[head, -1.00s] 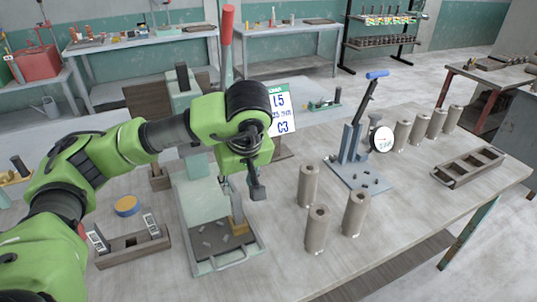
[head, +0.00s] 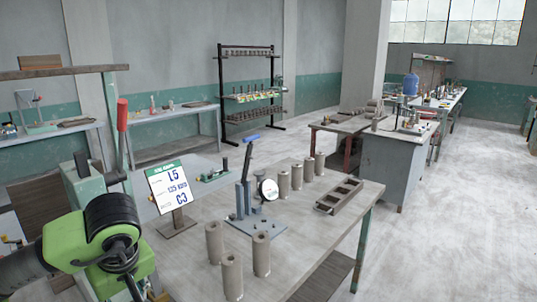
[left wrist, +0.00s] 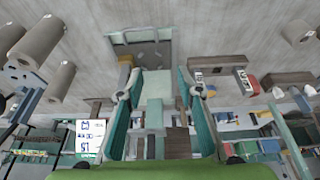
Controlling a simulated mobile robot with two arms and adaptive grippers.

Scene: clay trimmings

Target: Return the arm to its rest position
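My left arm (head: 95,235) comes in from the left at the lower left of the head view. Its green and black wrist is in front of the pale green press (head: 92,185) with the red handle. The gripper end is mostly cut off by the bottom edge there. In the left wrist view my left gripper (left wrist: 157,82) has its two fingers spread apart, with nothing seen held between them. The press tray (left wrist: 142,30) shows beyond the fingertips. My right gripper is in neither view.
A sign (head: 172,186) stands right of the wrist. A blue-handled lever stand (head: 244,195) with a round dial (head: 268,189) and several grey-brown cylinders (head: 231,275) stand on the workbench (head: 310,228). Floor is open at right.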

